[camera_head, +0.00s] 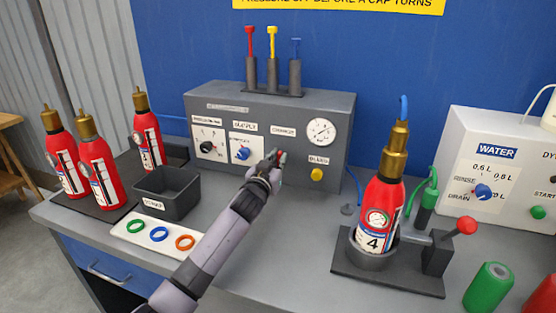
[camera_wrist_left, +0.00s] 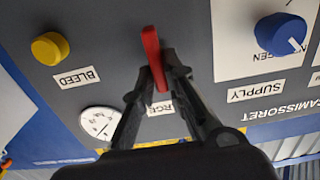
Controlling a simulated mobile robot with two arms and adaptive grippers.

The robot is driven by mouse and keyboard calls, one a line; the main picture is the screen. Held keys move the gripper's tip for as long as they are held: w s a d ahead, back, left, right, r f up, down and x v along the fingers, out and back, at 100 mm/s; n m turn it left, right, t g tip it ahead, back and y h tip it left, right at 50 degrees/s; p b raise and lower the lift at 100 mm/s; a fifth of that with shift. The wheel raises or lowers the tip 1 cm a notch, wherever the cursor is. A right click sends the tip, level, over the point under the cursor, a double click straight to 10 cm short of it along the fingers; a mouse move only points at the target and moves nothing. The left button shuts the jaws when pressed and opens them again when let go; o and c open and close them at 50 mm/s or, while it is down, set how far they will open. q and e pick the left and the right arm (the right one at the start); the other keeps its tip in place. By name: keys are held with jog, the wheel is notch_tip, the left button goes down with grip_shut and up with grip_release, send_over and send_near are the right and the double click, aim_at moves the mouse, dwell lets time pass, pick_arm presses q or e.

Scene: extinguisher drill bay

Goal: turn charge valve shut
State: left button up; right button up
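The charge valve is a red lever (camera_wrist_left: 153,56) on the grey panel box (camera_head: 230,101), below the CHARGE label (camera_head: 283,130). My left gripper (camera_head: 275,158) is at the panel and covers most of the valve in the head view. In the left wrist view, the fingers (camera_wrist_left: 160,78) are closed in on both sides of the lever and appear to touch it. The lever stands nearly in line with the fingers, slightly tilted, in that inverted view. The CHARGE label is partly hidden behind the fingers there. My right gripper is not in view.
A blue supply knob (camera_head: 243,153), a yellow bleed button (camera_head: 317,174) and a pressure gauge (camera_head: 321,132) surround the valve. Extinguisher 4 (camera_head: 378,212) stands in a holder to the right. A dark bin (camera_head: 168,205) and a ring tray (camera_head: 126,226) lie left of my arm.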

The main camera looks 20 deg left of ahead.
pick_arm(q)
grip_shut()
jog(key=shift+m, duration=0.3)
jog(key=shift+d+f+m+p, duration=0.3)
jog(key=shift+m+p, duration=0.35)
jog(key=shift+m, duration=2.2)
jog(key=shift+d+f+m+p, duration=0.25)
jog(key=shift+m+p, duration=0.4)
jog(key=shift+m, duration=2.25)
jog(key=shift+d+f+m+p, duration=0.25)
jog(key=shift+m+p, duration=0.4)
jog(key=shift+m, duration=2.2)
jog(key=shift+f, duration=0.1)
jog(key=o, duration=0.5)
grip_release()
